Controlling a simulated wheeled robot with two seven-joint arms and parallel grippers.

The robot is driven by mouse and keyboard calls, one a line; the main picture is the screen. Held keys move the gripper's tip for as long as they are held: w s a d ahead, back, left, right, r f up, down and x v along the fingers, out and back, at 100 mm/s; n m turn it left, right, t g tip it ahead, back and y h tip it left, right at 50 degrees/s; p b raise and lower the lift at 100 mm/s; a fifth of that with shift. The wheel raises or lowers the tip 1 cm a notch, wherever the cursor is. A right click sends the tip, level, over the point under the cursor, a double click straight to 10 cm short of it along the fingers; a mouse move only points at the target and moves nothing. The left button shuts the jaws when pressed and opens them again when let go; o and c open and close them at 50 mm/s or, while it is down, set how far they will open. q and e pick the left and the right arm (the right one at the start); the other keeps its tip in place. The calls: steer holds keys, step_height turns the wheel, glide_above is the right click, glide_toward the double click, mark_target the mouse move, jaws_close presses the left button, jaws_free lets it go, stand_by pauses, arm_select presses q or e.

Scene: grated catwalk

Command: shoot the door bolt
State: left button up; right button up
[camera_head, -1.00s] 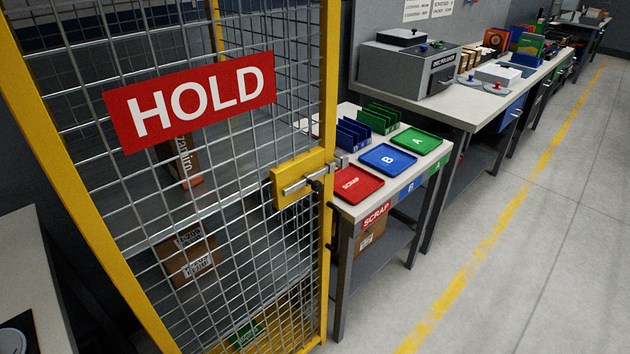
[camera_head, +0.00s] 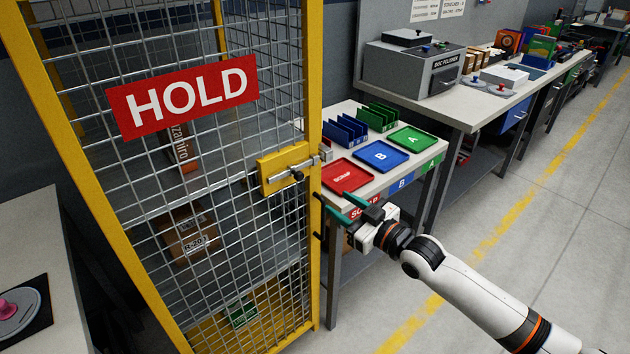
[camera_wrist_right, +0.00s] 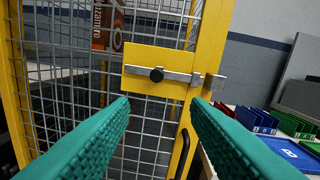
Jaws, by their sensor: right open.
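The door bolt (camera_head: 299,169) is a silver bar on a yellow plate (camera_head: 270,178) at the edge of the mesh cage door, with a black knob (camera_head: 297,175). The bar lies level in the right wrist view (camera_wrist_right: 178,75), its knob (camera_wrist_right: 156,74) near the middle of the plate. My left gripper is not in view.
A red HOLD sign (camera_head: 183,95) hangs on the mesh. A black pull handle (camera_wrist_right: 183,152) is on the door edge below the bolt. A bench with red (camera_head: 347,176), blue and green trays stands right of the door. Open floor (camera_head: 500,270) lies at the right.

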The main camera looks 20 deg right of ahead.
mark_target(301, 178)
steer(key=x, duration=0.8)
steer(key=r+p+x, duration=0.1)
steer(key=x, duration=0.3)
steer(key=shift+a, duration=0.4)
